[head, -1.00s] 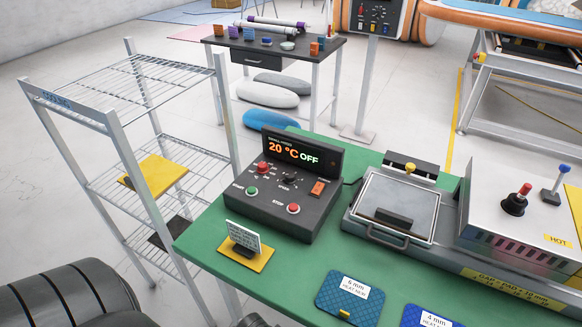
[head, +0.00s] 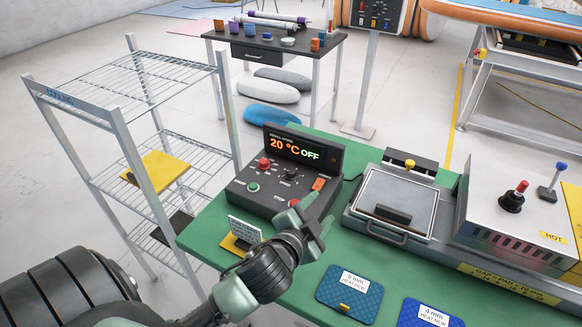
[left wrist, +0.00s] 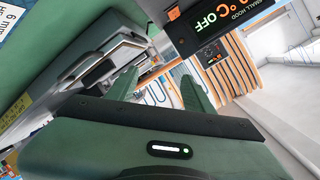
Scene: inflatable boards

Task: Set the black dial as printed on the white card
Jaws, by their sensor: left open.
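The control box (head: 275,190) stands on the green table, its display (head: 296,150) reading "20 °C OFF". The black dial (head: 291,174) sits on its sloped top, between a red knob and an orange switch. The white card (head: 246,229) stands in a holder on a yellow plate at the table's left front; its print is too small to read. The right gripper is out of view.
A press with a hinged plate (head: 398,200) stands right of the box, beside a machine marked HOT (head: 520,215). Two blue mats (head: 349,288) lie at the table's front. A wire shelf (head: 140,130) stands left.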

